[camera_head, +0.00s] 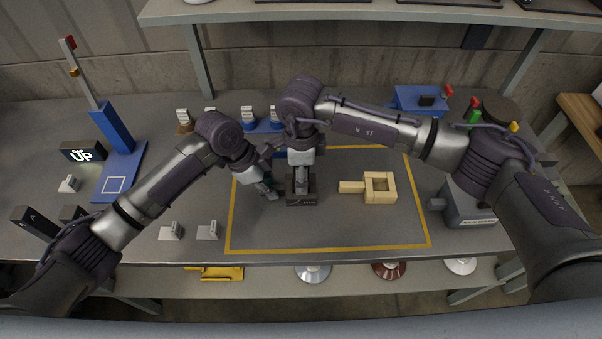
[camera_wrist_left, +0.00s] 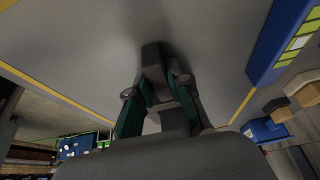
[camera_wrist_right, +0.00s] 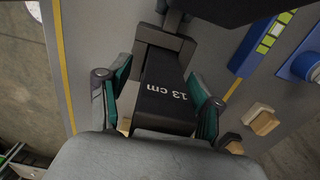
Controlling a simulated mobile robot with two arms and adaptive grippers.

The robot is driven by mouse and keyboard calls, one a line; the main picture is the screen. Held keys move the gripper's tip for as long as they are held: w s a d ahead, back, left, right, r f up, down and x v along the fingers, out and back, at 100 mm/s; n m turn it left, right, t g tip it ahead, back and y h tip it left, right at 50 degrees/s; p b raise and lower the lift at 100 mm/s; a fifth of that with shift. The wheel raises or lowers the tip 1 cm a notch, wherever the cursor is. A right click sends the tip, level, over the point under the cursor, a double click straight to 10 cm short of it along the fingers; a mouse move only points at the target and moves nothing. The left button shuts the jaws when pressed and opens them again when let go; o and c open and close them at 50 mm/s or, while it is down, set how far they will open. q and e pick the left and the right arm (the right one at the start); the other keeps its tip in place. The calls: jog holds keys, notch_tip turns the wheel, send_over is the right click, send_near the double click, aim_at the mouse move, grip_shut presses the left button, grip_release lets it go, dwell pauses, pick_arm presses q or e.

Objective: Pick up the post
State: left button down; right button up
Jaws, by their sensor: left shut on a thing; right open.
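A dark block (camera_head: 301,199) with a white label stands inside the yellow outline. My right gripper (camera_head: 301,182) is over it. In the right wrist view the block, marked "13 cm" (camera_wrist_right: 172,96), lies between the open fingers of my right gripper (camera_wrist_right: 160,95). My left gripper (camera_head: 268,189) is low, just left of the block. In the left wrist view its fingers are closed around a dark grey piece (camera_wrist_left: 153,62). I cannot tell whether that piece is separate from the block, or which one is the post.
A wooden frame with a handle (camera_head: 380,199) lies to the right, and a grey box (camera_head: 465,207) stands beyond the outline. A blue stand (camera_head: 117,135) is at the left, with small pale labelled pieces (camera_head: 207,231) nearby. The front of the outlined area is clear.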

jog(key=shift+r, duration=0.1)
grip_shut()
notch_tip(320, 180, up, 10)
pick_arm(q)
jog(key=c, duration=1)
grip_release()
jog(key=shift+r, duration=0.1)
jog(key=v, duration=1.1)
jog(key=shift+a+r, duration=0.25)
jog(key=shift+r, duration=0.1)
